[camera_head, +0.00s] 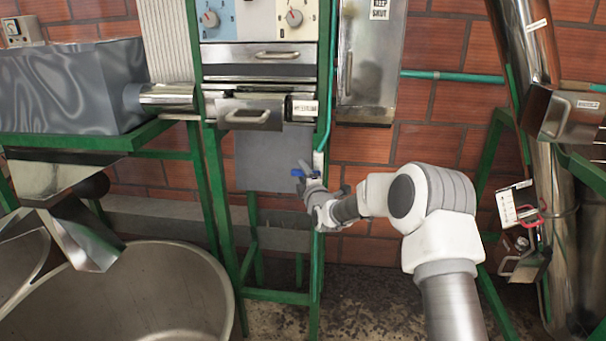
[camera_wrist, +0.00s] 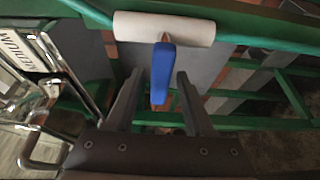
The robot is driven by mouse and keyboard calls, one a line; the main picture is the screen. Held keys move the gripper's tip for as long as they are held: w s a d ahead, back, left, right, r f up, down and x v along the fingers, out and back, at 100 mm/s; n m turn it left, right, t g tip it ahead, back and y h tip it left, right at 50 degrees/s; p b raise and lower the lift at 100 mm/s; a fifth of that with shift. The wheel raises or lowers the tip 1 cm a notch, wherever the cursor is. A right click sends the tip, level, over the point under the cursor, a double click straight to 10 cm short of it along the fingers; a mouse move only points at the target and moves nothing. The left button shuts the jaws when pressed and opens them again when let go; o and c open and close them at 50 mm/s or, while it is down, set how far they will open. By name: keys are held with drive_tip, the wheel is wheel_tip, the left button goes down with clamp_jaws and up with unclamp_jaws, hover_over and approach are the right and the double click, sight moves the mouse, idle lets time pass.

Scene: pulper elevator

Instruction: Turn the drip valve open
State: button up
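The drip valve is a small blue lever (camera_head: 298,172) on a white pipe fitting (camera_head: 318,162) at the lower end of a green pipe, beside the green frame. In the wrist view the blue lever (camera_wrist: 163,72) points toward me from the white fitting (camera_wrist: 190,28). My gripper (camera_head: 308,168) is at the lever in the head view. In the wrist view my gripper (camera_wrist: 157,78) has its two fingers apart, one on each side of the lever. Gaps show between the lever and both fingers. In the head view the fingertips are small and partly hard to make out.
A green frame (camera_head: 215,190) carries metal drawers and a dial panel (camera_head: 252,18) above the valve. A grey metal box (camera_head: 370,60) hangs right of the pipe. A large metal tub (camera_head: 160,290) stands at lower left. A brick wall (camera_head: 360,145) is close behind.

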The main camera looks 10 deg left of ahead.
clamp_jaws()
idle(1.2)
